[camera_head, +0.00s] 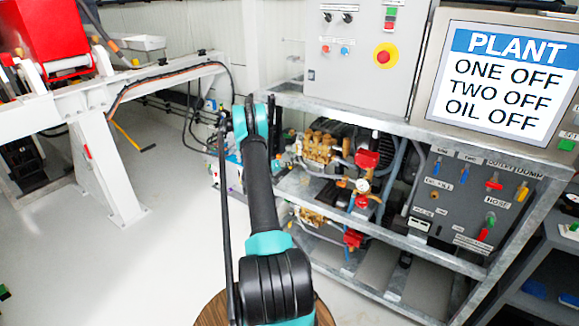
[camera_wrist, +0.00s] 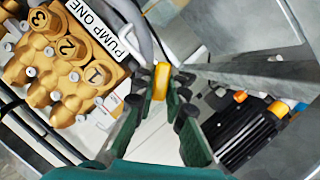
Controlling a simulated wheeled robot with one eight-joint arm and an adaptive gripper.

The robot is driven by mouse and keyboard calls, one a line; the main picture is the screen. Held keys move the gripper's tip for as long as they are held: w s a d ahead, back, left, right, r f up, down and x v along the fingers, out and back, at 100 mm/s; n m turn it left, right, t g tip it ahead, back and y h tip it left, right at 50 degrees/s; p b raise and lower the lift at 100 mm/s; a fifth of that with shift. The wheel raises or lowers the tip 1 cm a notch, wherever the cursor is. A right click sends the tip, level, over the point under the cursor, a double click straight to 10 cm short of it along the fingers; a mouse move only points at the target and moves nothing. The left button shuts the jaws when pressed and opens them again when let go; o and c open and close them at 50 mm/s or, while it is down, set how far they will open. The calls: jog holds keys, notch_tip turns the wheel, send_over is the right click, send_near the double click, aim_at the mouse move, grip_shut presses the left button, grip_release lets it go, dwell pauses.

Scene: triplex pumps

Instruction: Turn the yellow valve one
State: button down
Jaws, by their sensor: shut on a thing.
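The yellow valve's handle (camera_wrist: 161,79) shows in the wrist view as a small upright yellow piece below the "PUMP ONE" label (camera_wrist: 98,28). My gripper (camera_wrist: 162,92) is shut on this handle, with one dark green finger on each side of it. The rest of the valve is hidden behind the fingers. In the head view my arm covers the place where the gripper works, so neither the gripper nor this handle can be made out there.
A brass pump head (camera_wrist: 62,62) numbered 1 to 3 lies close left of my gripper. A metal frame bar (camera_wrist: 255,80) runs close on the right. In the head view, a screen (camera_head: 503,82) reads one off, two off, oil off. Open floor (camera_head: 90,265) lies left.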

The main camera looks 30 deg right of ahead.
jog(key=shift+n, duration=0.3)
jog(key=c, duration=1.5)
grip_release()
jog(key=shift+c, duration=0.2)
jog(key=shift+a, duration=0.1)
jog(key=v, duration=1.1)
jog(key=shift+a, duration=0.45)
